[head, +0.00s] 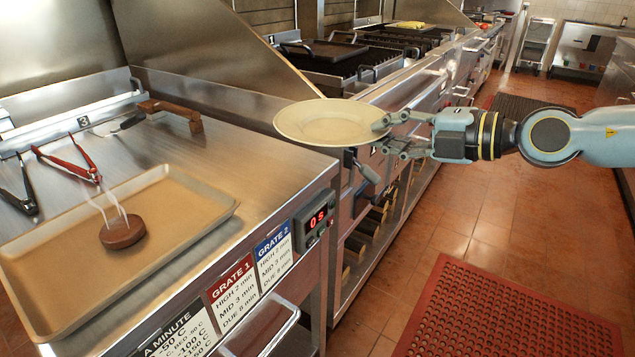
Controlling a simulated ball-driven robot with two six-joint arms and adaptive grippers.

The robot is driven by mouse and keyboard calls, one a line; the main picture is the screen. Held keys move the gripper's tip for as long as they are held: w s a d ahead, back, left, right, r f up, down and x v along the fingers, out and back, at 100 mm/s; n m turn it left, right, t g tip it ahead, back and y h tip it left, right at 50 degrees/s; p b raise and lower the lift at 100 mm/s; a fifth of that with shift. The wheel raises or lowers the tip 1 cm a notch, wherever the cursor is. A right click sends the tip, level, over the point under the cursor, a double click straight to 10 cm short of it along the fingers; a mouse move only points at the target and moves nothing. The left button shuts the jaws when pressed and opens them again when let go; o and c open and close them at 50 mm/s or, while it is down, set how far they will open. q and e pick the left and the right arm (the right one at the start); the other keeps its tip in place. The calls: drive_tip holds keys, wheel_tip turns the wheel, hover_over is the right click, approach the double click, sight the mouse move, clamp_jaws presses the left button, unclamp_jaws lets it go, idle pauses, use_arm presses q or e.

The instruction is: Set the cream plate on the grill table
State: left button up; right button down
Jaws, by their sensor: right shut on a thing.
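The cream plate (322,124) is held level in the air, just beyond the right edge of the steel grill table (235,150). My right gripper (388,134) comes in from the right and is shut on the plate's right rim. The plate looks empty. Its left side overlaps the table's right edge in the picture; how high it hangs above the top is hard to tell. My left gripper is not in view.
A tan tray (200,205) with a steaming brown patty (122,232) covers the table's front left. Red tongs (72,160), black tongs (18,190) and a wooden-handled tool (172,112) lie behind it. The steel top right of the tray is bare. A timer (314,222) is on the table's front.

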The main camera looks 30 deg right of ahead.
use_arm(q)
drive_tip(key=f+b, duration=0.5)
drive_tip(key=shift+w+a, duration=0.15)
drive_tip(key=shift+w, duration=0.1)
use_arm(e)
drive_tip(key=w+a+f, duration=0.5)
drive_tip(key=a+f, duration=0.2)
drive_tip(key=f, duration=0.2)
drive_tip(key=shift+w, duration=0.3)
drive_tip(key=shift+f, duration=0.2)
drive_tip(key=c, duration=1.8)
unclamp_jaws()
drive_tip(key=shift+c, duration=0.2)
drive_tip(key=o, duration=0.4)
drive_tip(key=shift+c, duration=0.2)
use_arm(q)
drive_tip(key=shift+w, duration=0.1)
